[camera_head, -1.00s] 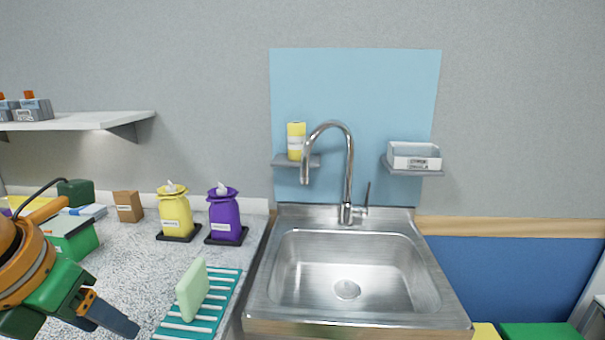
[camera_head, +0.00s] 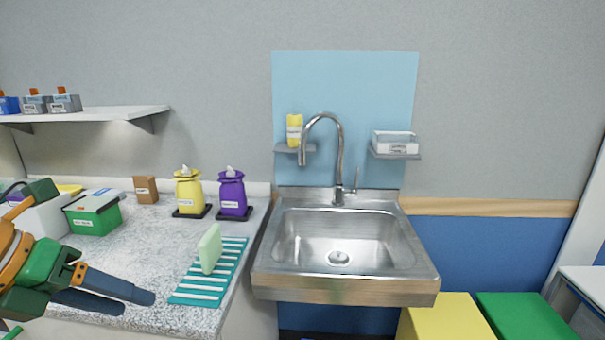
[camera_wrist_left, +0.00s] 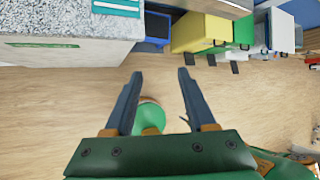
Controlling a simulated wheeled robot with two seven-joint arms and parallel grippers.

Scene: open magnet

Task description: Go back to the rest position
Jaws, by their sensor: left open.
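My left gripper (camera_head: 122,294) comes in at the lower left of the head view, in front of the speckled counter (camera_head: 150,258). Its two dark fingers are apart with nothing between them. In the left wrist view the left gripper (camera_wrist_left: 158,78) is open above the wooden floor (camera_wrist_left: 60,130), with the counter edge at the upper left. A round green part shows below, between the fingers. My right gripper is in neither view.
A green sponge (camera_head: 210,248) stands on a teal striped mat (camera_head: 186,298) on the counter. Yellow (camera_head: 188,192) and purple (camera_head: 232,196) dispensers stand behind. The steel sink (camera_head: 300,283) is to the right. Yellow (camera_head: 445,318) and green (camera_head: 520,315) bins stand on the floor.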

